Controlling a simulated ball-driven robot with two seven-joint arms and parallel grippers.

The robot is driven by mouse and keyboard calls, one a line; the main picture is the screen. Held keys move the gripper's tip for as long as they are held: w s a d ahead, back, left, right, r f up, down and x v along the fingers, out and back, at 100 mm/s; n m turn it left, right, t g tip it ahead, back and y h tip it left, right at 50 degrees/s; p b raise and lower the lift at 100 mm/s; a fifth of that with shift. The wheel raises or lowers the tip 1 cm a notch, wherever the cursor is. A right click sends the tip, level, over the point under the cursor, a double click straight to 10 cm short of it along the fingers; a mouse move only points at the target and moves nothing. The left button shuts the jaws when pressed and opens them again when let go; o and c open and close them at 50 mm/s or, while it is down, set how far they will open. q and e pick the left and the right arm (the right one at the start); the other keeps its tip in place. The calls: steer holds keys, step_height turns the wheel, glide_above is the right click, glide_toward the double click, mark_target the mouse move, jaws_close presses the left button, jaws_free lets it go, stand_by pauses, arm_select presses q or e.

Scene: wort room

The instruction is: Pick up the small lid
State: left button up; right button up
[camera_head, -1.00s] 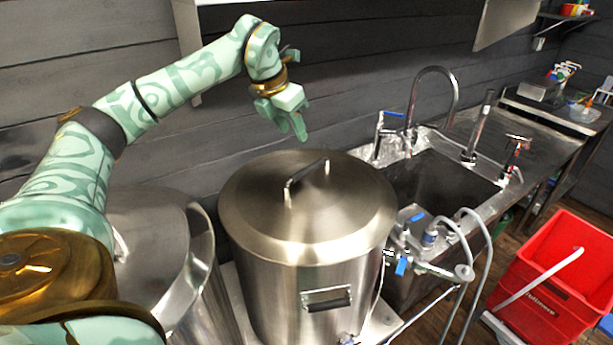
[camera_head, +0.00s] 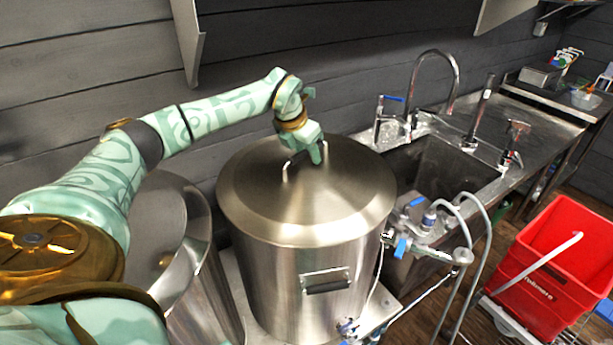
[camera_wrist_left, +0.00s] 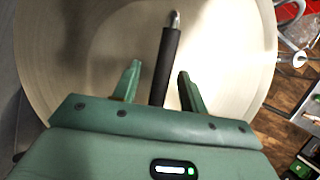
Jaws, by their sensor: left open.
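The lid (camera_head: 335,200) is a domed steel cover seated on the tall steel kettle (camera_head: 280,280). It has a bar handle (camera_head: 286,172) on top, partly hidden by my gripper in the head view. My left gripper (camera_head: 320,156) is at the handle, its fingers pointing down. In the left wrist view the open fingers (camera_wrist_left: 157,82) stand on either side of the dark handle grip (camera_wrist_left: 166,62), with gaps to both sides. The pale lid surface (camera_wrist_left: 95,55) fills most of that view. My right gripper is not in view.
A second steel vessel (camera_head: 197,250) stands to the left, close to my arm. A sink (camera_head: 440,165) with a tall tap (camera_head: 452,85) is right of the kettle. Valves and hoses (camera_head: 425,225) sit at the kettle's right side.

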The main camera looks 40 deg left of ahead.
arm_select(q)
steer(key=shift+f, duration=0.35)
stand_by(0.7)
jaws_close()
steer(key=shift+r, duration=0.1)
